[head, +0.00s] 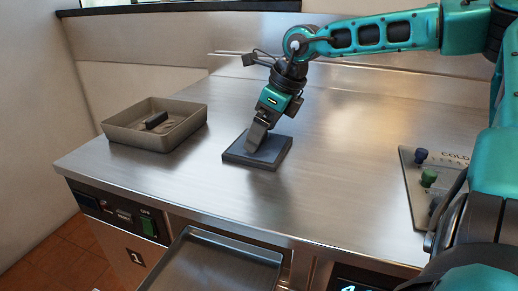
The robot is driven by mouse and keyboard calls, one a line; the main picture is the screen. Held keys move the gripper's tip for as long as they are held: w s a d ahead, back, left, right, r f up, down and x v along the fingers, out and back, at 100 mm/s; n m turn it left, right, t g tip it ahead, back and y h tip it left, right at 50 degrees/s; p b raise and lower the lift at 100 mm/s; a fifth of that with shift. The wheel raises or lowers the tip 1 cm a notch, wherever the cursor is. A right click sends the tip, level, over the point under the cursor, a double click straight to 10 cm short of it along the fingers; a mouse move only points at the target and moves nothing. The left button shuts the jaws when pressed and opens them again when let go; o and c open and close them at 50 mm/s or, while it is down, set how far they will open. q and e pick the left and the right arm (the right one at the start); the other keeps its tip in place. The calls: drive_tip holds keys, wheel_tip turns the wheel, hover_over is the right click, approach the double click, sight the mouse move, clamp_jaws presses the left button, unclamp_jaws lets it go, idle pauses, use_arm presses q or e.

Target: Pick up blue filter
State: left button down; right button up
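On a pale board (410,183) at the right edge stand small capped pieces. One dark blue piece (421,156), which may be the blue filter, is at the back. A green piece (428,178) stands in front of it, and another dark bluish piece (434,205) is partly hidden by my arm. My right gripper (254,146) is far to the left of the board, pointing down onto a flat dark blue-grey block (272,157). Its fingertips seem to meet the block's top; whether they are open or shut is unclear. My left gripper is out of view.
A grey-beige tray (183,135) holding a small black block (157,120) sits at the left of the steel counter. An open steel drawer (225,262) juts out at the front. The counter between block and board is clear.

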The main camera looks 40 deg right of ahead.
drive_tip(key=shift+w+a+f, duration=0.1)
drive_tip(key=shift+w+f, duration=0.05)
drive_tip(key=shift+f, duration=0.3)
drive_tip(key=shift+c, duration=0.4)
drive_tip(key=c, duration=0.9)
